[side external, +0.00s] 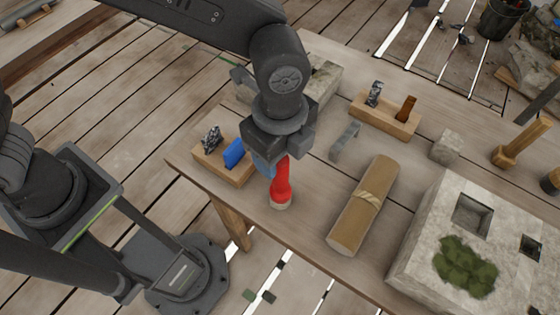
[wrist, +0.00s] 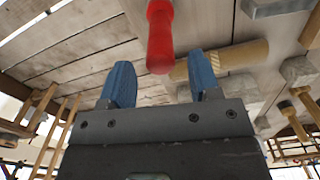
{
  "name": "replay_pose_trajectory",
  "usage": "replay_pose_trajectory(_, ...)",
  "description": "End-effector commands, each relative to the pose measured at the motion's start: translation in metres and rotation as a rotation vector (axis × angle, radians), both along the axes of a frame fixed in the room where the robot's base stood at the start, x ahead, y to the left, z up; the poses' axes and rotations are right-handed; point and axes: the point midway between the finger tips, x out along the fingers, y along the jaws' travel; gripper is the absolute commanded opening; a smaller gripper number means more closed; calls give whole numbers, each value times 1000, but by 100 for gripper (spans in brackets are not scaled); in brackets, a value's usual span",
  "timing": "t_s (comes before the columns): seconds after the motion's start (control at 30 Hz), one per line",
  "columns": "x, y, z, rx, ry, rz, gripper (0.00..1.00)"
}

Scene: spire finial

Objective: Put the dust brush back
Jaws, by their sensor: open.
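A red object with a pale end, likely the dust brush (side external: 281,183), is at the near edge of the wooden table, below my gripper. Its upper end is hidden behind my gripper, and I cannot tell how far it leans. In the wrist view the red brush (wrist: 159,32) comes in from the top edge, its rounded end lined up with the gap between my fingers. My gripper (wrist: 161,78) is open, with two blue fingers apart and nothing clamped. In the side view one blue finger of my gripper (side external: 264,165) shows beside the red part.
A wooden holder (side external: 210,165) with a blue piece (side external: 234,154) stands left of the brush. Another holder (side external: 372,120) stands farther back. A tan roll (side external: 352,222), a grey metal bar (side external: 345,141), a mallet (side external: 520,146) and a carved stone block (side external: 415,253) lie to the right.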

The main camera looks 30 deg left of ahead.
Motion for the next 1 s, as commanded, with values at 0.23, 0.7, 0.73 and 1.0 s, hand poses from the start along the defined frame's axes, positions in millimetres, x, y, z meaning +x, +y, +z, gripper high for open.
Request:
replay_pose_trajectory(0.23, 0, 0, 49, -2, -2, 0, 57)
replay_pose_trajectory(0.7, 2, 5, 72, -4, -4, 21, 57)
replay_pose_trajectory(0.73, 3, 9, 74, -8, -9, 41, 57)
replay_pose_trajectory(1.0, 11, 121, 122, -124, -122, 585, 57)
